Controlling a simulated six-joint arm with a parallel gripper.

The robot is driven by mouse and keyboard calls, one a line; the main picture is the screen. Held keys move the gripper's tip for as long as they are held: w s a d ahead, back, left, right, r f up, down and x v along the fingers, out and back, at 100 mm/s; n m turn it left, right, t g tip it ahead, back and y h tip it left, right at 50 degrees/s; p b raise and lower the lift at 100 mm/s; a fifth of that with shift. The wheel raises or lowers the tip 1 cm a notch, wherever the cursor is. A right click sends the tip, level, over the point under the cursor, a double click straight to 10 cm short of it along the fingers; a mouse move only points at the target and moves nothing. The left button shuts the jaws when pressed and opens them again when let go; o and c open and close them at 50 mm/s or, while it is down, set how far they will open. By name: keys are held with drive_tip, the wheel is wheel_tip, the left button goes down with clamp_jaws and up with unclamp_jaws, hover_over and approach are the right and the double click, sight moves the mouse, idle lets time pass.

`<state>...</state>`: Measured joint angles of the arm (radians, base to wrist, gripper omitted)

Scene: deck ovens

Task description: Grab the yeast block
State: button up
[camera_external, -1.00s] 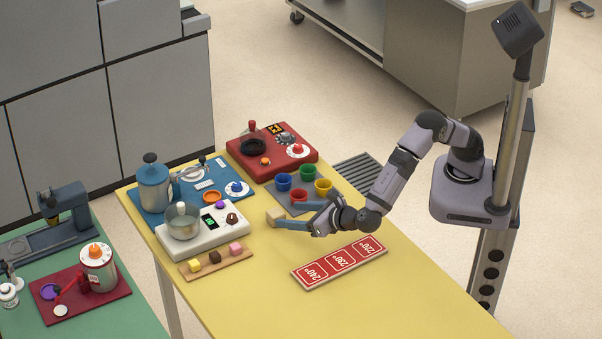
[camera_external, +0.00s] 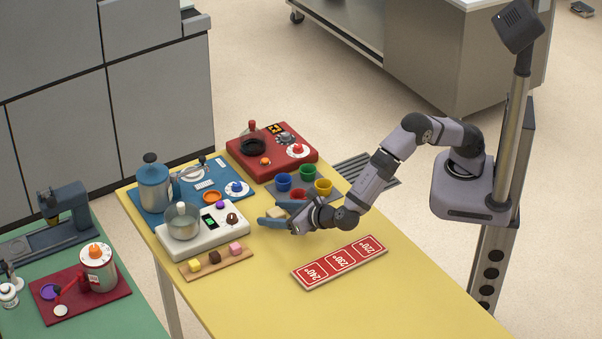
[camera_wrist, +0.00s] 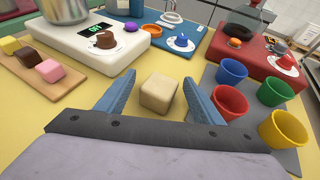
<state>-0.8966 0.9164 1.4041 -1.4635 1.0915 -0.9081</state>
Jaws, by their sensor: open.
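The yeast block is most likely the beige cube (camera_wrist: 158,92) on the yellow table, seen in the wrist view; in the external view the beige cube (camera_external: 276,213) is partly hidden by the fingers. My gripper (camera_wrist: 160,96) is open, with one blue finger to the left of the cube and the other to its right. Small gaps show on both sides, so the fingers seem apart from it. In the external view my gripper (camera_external: 273,216) is low over the table.
A grey mat with several coloured cups (camera_wrist: 232,101) lies close to the right. A white scale (camera_external: 205,232) with a metal bowl stands to the left. A wooden board (camera_external: 215,263) with three small cubes is in front of it. Red temperature cards (camera_external: 340,262) lie to the right.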

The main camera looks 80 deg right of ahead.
sight(275, 212)
drive_tip(key=c, duration=1)
wheel_tip(275, 212, up, 10)
drive_tip(key=shift+r+b, duration=0.1)
drive_tip(key=shift+b, duration=0.25)
